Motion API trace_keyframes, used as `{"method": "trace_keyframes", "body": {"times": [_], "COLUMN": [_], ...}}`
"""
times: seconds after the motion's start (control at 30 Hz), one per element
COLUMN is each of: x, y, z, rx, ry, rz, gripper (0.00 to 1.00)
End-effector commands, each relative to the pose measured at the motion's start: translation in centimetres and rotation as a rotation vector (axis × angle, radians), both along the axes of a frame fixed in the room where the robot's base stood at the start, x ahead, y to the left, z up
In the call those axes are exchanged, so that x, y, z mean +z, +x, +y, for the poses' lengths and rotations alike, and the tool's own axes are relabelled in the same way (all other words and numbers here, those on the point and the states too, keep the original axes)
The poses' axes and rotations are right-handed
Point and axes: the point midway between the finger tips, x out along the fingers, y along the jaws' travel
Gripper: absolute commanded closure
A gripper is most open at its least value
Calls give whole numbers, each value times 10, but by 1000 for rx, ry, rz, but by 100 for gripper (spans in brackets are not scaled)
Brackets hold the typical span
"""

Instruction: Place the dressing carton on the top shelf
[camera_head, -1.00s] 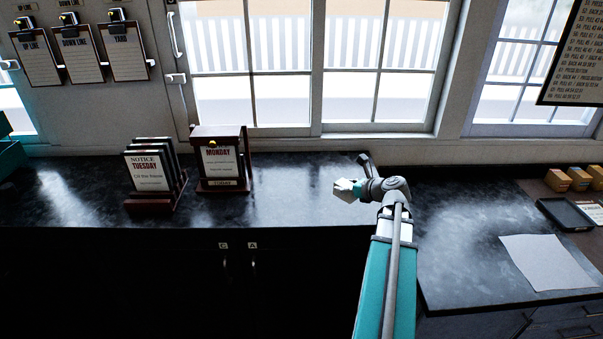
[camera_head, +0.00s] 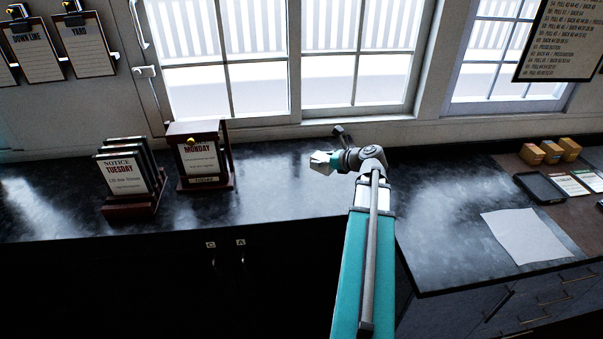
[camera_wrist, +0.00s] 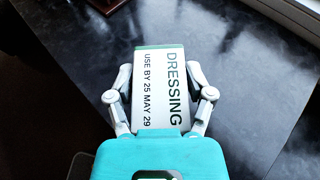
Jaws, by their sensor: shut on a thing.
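The dressing carton (camera_wrist: 161,85) is a white box with a green edge, printed "DRESSING" and "USE BY 25 MAY 29". In the wrist view my gripper (camera_wrist: 160,90) is shut on it, one finger on each side. In the head view a small part of the white carton (camera_head: 321,162) shows at the end of my arm, and my gripper (camera_head: 335,160) is seen over the dark counter. I cannot tell the carton's height above the counter. No top shelf can be made out in these views.
Dark counter (camera_head: 275,190) runs below the windows. A "TUESDAY" notice rack (camera_head: 128,178) and a "MONDAY" box (camera_head: 200,158) stand left of my gripper. At right are a paper sheet (camera_head: 525,236), a dark tray (camera_head: 540,188) and small yellow boxes (camera_head: 550,151). Clear counter lies between.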

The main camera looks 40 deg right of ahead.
Motion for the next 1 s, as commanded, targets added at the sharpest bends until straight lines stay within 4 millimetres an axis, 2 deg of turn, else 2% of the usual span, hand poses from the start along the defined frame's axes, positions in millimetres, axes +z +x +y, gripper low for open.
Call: {"method": "trace_keyframes", "body": {"times": [0.17, 0.57, 1.0], "x": [-11, -43, -83], "y": [19, 85, 114], "z": [-9, -32, -42], "rx": [0, 1, -1], "ry": [0, -1, 1], "rz": [0, 0, 0], "gripper": [80, 80, 80]}}
